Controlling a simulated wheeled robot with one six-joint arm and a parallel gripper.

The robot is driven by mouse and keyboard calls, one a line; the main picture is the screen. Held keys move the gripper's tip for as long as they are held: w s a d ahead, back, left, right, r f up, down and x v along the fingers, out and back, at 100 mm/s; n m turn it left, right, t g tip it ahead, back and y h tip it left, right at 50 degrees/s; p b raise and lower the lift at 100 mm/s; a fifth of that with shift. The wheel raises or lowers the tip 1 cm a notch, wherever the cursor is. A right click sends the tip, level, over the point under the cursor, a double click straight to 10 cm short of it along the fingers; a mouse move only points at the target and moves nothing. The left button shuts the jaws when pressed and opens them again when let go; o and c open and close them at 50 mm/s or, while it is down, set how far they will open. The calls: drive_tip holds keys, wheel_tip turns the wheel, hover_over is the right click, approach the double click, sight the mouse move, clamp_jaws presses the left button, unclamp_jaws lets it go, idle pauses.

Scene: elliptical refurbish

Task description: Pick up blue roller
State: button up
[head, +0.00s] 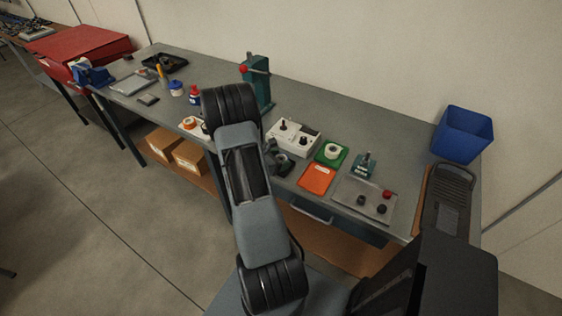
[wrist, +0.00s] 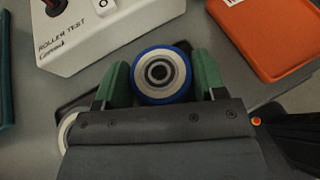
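The blue roller (wrist: 137,78) shows in the wrist view as a blue ring with a pale face and a dark hub. It lies between the two green fingers of my gripper (wrist: 162,80), one finger close on each side. Whether both fingers press on it or a thin gap is left, I cannot tell. Its lower edge meets the dark gripper body in the picture. In the head view my gripper (head: 277,160) is over the workbench, left of the orange tray, and my arm hides much of that spot. I cannot make out the blue roller there.
The white roller test box (head: 293,138) stands just behind my gripper. An orange tray (head: 316,179) and a green tray (head: 331,153) lie to the right. A pale roller (wrist: 68,132) shows at left in the wrist view. A green press (head: 257,83) stands behind.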

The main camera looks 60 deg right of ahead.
drive_tip(key=c, duration=0.5)
drive_tip(key=shift+r, duration=0.1)
